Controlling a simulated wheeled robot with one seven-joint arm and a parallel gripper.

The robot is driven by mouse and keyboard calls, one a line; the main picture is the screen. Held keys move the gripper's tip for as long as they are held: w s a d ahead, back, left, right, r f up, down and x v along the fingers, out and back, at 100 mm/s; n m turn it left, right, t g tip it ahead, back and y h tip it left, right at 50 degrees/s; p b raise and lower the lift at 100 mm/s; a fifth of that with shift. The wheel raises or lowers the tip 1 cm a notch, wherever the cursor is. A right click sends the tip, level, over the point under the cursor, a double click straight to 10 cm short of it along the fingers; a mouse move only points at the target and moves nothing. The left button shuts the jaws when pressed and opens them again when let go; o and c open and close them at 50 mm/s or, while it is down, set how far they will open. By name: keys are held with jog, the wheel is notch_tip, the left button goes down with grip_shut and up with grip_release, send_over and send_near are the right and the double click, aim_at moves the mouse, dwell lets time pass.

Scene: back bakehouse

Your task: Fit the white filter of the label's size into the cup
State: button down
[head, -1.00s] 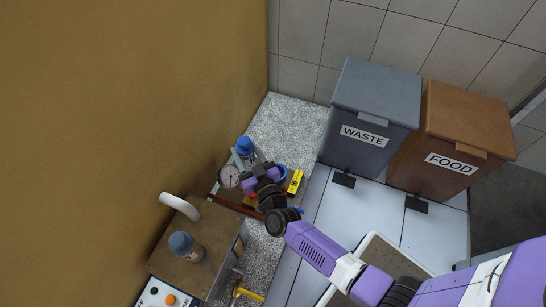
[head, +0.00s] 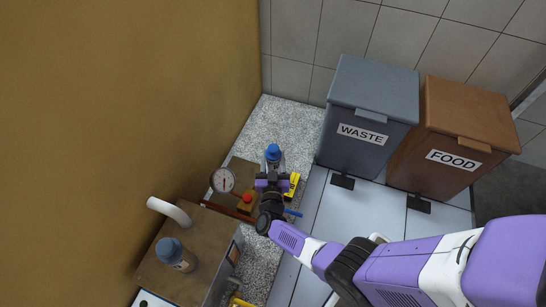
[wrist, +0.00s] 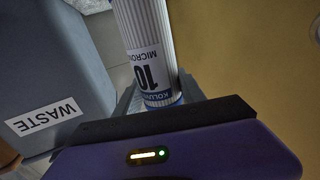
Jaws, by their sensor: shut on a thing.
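A white pleated filter (wrist: 146,45) with a blue end band and a printed "10 MICRON" label fills the middle of the wrist view. My gripper (head: 272,180) is shut on it. In the head view the filter's blue end (head: 273,153) sticks up beyond the gripper, above a board on the speckled floor patch. The cup is not clearly visible; my gripper and the filter cover the middle of the board. A yellow label plate (head: 294,181) with dark print stands just right of my gripper; its print is too small to read.
A round gauge (head: 223,180) and a red button on an orange box (head: 246,202) stand left of my gripper. A grey WASTE bin (head: 370,105) and a brown FOOD bin (head: 465,120) are to the right. A cabinet (head: 208,240) with a blue-topped bottle (head: 175,254) stands lower left.

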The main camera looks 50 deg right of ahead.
aim_at(273, 169)
jog(key=shift+f+b, duration=1.7)
jog(key=shift+f, duration=0.35)
jog(key=shift+a, duration=0.1)
jog(key=shift+f, duration=0.55)
jog(key=c, duration=1)
grip_release()
jog(key=shift+o, duration=0.2)
jog(key=shift+s, duration=0.1)
